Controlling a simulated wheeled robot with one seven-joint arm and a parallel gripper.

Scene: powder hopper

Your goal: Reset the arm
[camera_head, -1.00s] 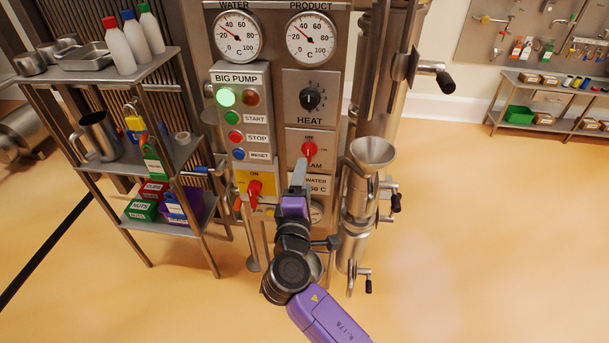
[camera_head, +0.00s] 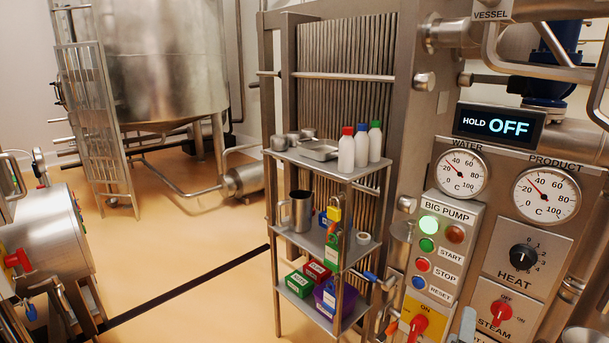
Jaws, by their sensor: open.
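Only the grey tip of my gripper (camera_head: 467,323) shows, at the bottom edge of the head view. It is just left of and below the red STEAM knob (camera_head: 501,312), with a visible gap between them. The jaws are open, and I see nothing held at the tip. The rest of my gripper and my arm are below the picture.
The control panel (camera_head: 462,240) stands close on the right, with the red rotary switch (camera_head: 417,328) left of my gripper. A steel shelf (camera_head: 345,170) with bottles and boxes stands left of it. Open floor (camera_head: 180,265) lies farther left.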

